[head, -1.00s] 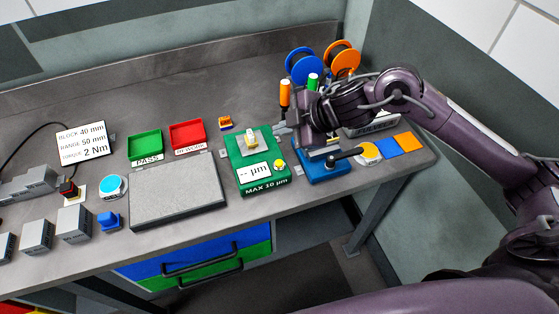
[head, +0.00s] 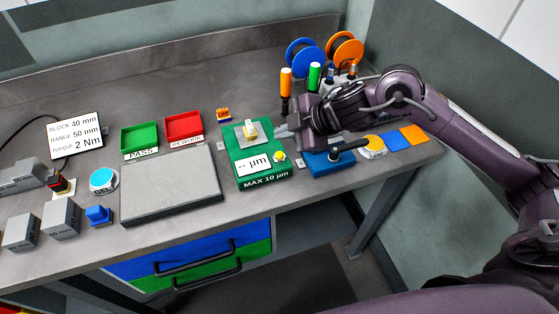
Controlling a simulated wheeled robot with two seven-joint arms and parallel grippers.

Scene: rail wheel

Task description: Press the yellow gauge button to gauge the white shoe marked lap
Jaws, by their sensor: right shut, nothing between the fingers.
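The green gauge (head: 264,182) stands on the bench in the middle, with a white display reading "-- µm" and the label "MAX 10 µm". The yellow gauge button (head: 280,157) is at its right side. A small whitish piece with a yellow part (head: 250,130), perhaps the white shoe, sits on the gauge's upper plate; no lap mark is readable. My right gripper (head: 283,132) is shut and empty. It points left, by the gauge's right edge, just behind the button in the picture and apart from it. My left gripper is out of view.
A blue fixture with a black handle (head: 348,147) stands right of the gauge, below my right arm. Behind are an orange-handled (head: 286,80) and a green-handled tool. The grey plate (head: 172,187) and the green PASS (head: 140,137) and red REWORK trays (head: 184,126) lie left.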

